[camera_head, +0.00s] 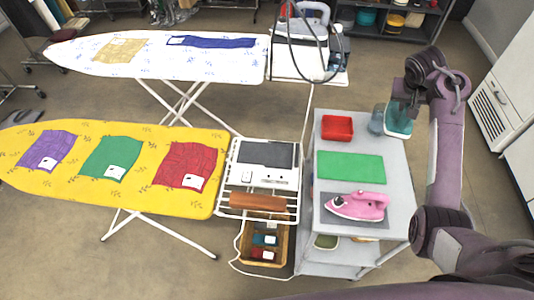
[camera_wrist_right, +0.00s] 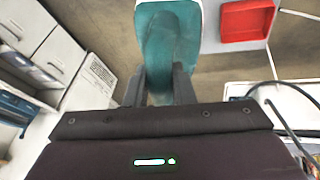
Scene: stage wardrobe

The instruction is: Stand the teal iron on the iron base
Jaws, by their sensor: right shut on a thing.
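My right gripper (camera_head: 402,100) is shut on the teal iron (camera_head: 398,122) and holds it by the back right corner of the grey cart. In the right wrist view the teal iron (camera_wrist_right: 170,42) extends away from the fingers (camera_wrist_right: 160,88), its handle partly hidden by them. A white base (camera_head: 262,177) with a dark grey plate and knobs, seemingly the iron base, sits on the rack at the yellow board's right end. It is empty and well to the left of the gripper. My left gripper is not in view.
The grey cart (camera_head: 393,170) carries a red tray (camera_head: 337,128), a green mat (camera_head: 349,168) and a pink iron (camera_head: 357,205). A blue-grey jar (camera_head: 376,121) stands beside the teal iron. A brown roll (camera_head: 257,202) lies in front of the base. Another iron station stands at the back.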

